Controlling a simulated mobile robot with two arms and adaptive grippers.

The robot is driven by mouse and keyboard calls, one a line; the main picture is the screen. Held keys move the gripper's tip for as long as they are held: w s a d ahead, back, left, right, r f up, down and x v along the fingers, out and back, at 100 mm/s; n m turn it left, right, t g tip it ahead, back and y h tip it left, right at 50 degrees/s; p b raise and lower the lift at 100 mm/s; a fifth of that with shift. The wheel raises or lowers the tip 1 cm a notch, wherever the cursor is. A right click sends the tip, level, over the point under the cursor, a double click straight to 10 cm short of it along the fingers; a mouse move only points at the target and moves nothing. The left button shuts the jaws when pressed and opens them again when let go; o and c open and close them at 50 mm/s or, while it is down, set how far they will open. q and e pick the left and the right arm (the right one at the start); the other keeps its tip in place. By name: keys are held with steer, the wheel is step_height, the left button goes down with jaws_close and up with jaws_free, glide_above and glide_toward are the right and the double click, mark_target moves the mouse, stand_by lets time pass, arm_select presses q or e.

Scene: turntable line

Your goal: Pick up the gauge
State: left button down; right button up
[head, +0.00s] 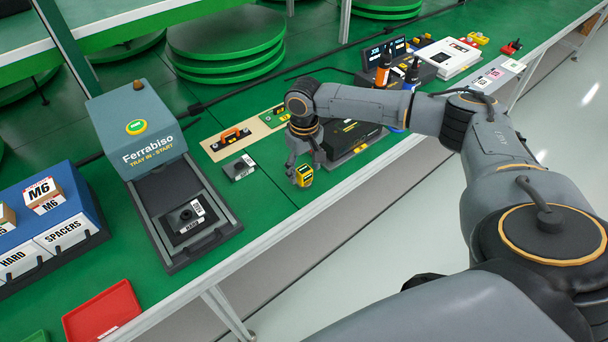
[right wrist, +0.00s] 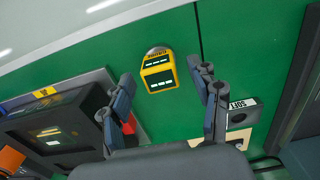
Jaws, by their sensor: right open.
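The gauge (head: 303,176) is a small yellow block with a dark display, standing on the green bench near its front edge. It also shows in the right wrist view (right wrist: 158,72), with lit marks on its display and a grey round part at its far end. My right gripper (head: 305,164) is above the gauge in the head view. In the right wrist view its two fingers (right wrist: 168,92) are spread wide, with the gauge seen between and just beyond the fingertips, and nothing is held. My left gripper is in neither view.
A dark case (head: 350,138) stands right behind the gripper. A small grey block labelled SOFT (right wrist: 240,112) lies nearby, left of the gauge in the head view (head: 240,168). The Ferrabiso tray machine (head: 137,128) stands further left. Green bench around the gauge is clear.

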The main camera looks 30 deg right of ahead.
steer(key=shift+f, duration=0.45)
steer(key=shift+c, duration=0.2)
jaws_close()
steer(key=shift+r, duration=0.1)
